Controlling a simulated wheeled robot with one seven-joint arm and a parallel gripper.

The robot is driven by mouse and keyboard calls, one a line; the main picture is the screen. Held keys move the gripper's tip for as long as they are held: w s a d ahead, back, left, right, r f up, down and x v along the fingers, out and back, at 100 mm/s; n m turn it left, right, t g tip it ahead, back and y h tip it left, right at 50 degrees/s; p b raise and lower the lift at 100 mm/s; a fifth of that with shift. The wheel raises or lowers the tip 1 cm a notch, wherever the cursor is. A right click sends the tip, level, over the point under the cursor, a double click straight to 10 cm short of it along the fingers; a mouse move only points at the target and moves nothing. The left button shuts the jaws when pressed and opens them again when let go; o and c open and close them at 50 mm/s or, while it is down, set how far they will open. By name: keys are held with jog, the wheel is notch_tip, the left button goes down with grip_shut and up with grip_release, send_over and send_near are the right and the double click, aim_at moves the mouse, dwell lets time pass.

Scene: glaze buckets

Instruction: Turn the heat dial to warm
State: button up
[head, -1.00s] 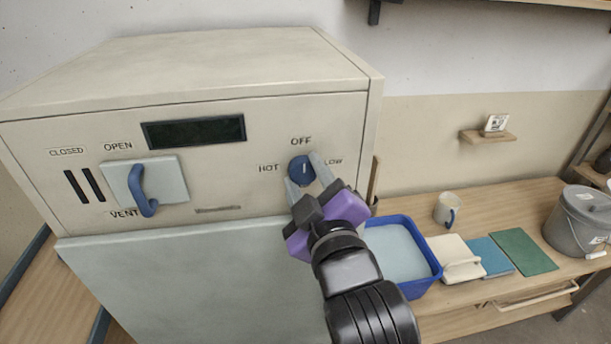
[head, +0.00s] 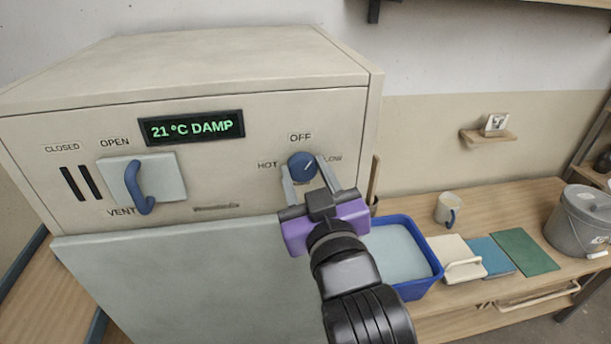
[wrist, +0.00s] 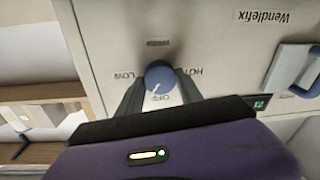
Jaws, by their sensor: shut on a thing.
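The blue round heat dial (head: 302,166) is on the front panel of the cream cabinet (head: 200,75). Its white pointer line slants up and right, between OFF at the top and LOW at the right; HOT is at the left. The wrist view shows the dial (wrist: 160,76) upside down, with a small label opposite OFF too blurred to read. My gripper (head: 303,174) is shut on the dial, one grey finger on each side of it. The display (head: 192,128) is lit and reads 21 °C DAMP.
Left on the panel is a vent slider with a blue handle (head: 139,188). A wooden bench at the right holds a blue basin (head: 428,258), a mug (head: 448,208), flat boards (head: 524,251) and a grey lidded bucket (head: 578,222). A small shelf (head: 488,138) is on the wall.

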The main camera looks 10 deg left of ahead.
jog(key=m+b, duration=0.1)
jog(key=m, duration=0.2)
jog(key=shift+f+m, duration=0.15)
jog(key=shift+m, duration=0.25)
jog(key=m+b, duration=0.1)
jog(key=m, duration=0.3)
jog(key=shift+t+h+b, duration=0.3)
jog(key=shift+b, duration=0.1)
jog(key=m+b, duration=0.2)
jog(key=m, duration=0.2)
jog(key=shift+f+h, duration=0.1)
jog(key=shift+h, duration=0.2)
jog(key=m+b, duration=0.2)
jog(key=m, duration=0.1)
jog(key=shift+m, duration=0.4)
jog(key=m+h+b, duration=0.1)
jog(key=m+b, duration=0.1)
jog(key=m, duration=0.2)
jog(key=shift+f+b, duration=0.1)
jog(key=shift+b, duration=0.3)
jog(key=m+b, duration=0.2)
jog(key=m, duration=0.2)
jog(key=shift+a+b, duration=0.1)
jog(key=shift+b, duration=0.25)
jog(key=m+b, duration=0.2)
jog(key=m, duration=0.1)
jog(key=shift+m, duration=0.3)
jog(key=shift+m+h+b, duration=0.4)
jog(key=shift+m+b, duration=1)
jog(key=shift+m, duration=0.4)
